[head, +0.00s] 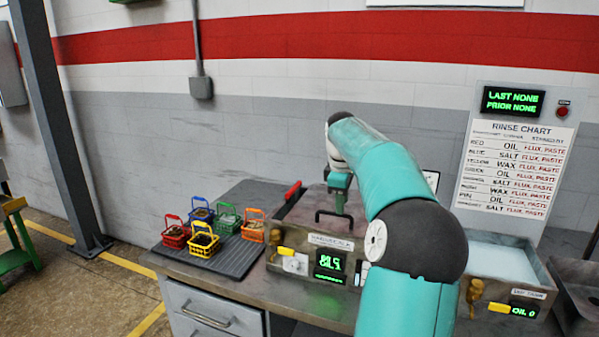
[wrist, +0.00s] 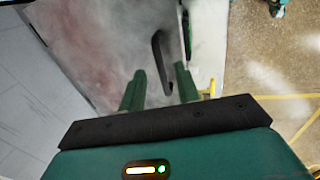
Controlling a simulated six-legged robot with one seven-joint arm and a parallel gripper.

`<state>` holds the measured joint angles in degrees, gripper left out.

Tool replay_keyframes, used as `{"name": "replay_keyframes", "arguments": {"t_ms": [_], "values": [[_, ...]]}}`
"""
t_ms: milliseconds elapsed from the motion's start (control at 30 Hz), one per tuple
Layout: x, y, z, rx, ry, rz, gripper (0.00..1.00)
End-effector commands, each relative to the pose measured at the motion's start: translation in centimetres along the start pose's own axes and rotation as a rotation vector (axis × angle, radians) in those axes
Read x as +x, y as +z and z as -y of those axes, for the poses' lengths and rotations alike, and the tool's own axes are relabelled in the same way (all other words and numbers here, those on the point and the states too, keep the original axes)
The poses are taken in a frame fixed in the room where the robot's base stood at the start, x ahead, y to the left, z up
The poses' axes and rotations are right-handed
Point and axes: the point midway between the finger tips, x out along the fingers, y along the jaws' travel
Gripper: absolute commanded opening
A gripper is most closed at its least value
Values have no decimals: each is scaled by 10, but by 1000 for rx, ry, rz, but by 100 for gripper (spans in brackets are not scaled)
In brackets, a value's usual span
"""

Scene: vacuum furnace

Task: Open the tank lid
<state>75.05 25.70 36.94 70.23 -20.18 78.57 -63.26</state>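The tank (head: 301,262) is a metal box on the bench with a flat grey-brown lid (head: 298,218), which looks closed. A black bar handle (head: 318,213) stands up from the lid near its front edge. My gripper (head: 340,208) points down over the lid at the handle. In the wrist view the lid (wrist: 95,45) shows with the dark handle (wrist: 157,50) between and just beyond the two green fingers of my gripper (wrist: 159,70). The fingers are apart, with gaps beside the handle. My arm hides the lid's right part in the head view.
Several small coloured baskets (head: 228,221) stand on a black ribbed mat (head: 245,256) left of the tank. A red-tipped bar (head: 293,190) rises at the tank's back left. An open basin (head: 500,262) of pale liquid stands at right, below a rinse chart (head: 512,165).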

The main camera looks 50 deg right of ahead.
Motion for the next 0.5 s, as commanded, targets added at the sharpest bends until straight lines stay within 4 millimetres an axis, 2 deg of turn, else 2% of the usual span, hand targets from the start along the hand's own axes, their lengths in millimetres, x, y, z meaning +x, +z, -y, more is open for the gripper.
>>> {"name": "replay_keyframes", "arguments": {"t_ms": [500], "values": [[-89, -1, 0, -2, 1, -1, 33]]}}
